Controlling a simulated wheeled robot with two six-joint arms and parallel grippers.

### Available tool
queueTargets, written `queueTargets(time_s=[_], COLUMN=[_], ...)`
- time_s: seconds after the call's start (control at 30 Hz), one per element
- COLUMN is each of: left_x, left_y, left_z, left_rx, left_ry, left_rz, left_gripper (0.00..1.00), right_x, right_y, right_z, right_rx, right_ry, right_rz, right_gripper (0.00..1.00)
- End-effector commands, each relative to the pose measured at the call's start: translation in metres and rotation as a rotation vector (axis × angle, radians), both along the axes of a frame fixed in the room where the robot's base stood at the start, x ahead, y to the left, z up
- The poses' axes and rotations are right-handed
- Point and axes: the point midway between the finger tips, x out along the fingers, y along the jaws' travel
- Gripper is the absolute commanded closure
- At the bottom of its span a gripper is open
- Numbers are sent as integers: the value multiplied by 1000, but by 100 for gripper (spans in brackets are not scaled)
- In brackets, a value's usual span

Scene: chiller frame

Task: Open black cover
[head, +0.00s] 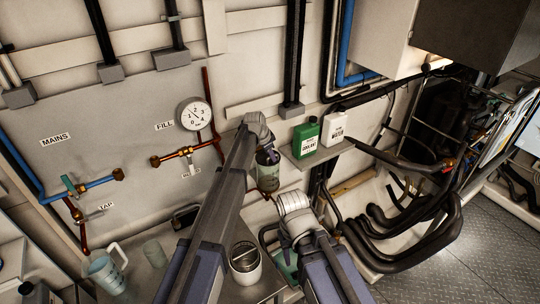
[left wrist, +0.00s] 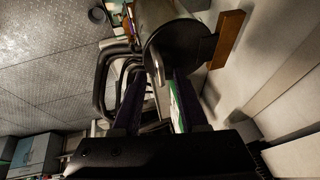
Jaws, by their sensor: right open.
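A metal cylinder (head: 268,180) is fixed by the wall below the gauge. Its round dark end, the black cover (left wrist: 180,45), faces my left gripper in the left wrist view. A pale handle (left wrist: 158,68) sticks out from the cover. My left gripper (head: 268,157) is at the cylinder's top. It also shows in the left wrist view (left wrist: 158,76), its fingers apart on either side of the handle, with gaps between. My right gripper (head: 294,208) is lower, at the end of the right arm. Its fingers are mostly hidden and I see nothing held.
A green bottle (head: 306,136) and a white bottle (head: 339,128) stand on a shelf right of the cylinder. Thick black hoses (head: 405,235) lie at the right. A white pot (head: 245,263) and a clear jug (head: 106,270) stand on the bench below.

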Motion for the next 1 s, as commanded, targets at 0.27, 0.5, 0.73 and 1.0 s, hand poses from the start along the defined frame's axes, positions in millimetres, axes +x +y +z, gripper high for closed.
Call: queueTargets(time_s=[0.27,0.5,0.73,1.0], left_x=[0,0,0,0], left_y=[0,0,0,0], left_z=[0,0,0,0], left_rx=[0,0,0,0], left_ry=[0,0,0,0], left_rz=[0,0,0,0], left_gripper=[90,100,100,100], right_x=[0,0,0,0], right_y=[0,0,0,0], right_z=[0,0,0,0], right_rx=[0,0,0,0], right_ry=[0,0,0,0], right_rz=[0,0,0,0], right_gripper=[50,50,50,50])
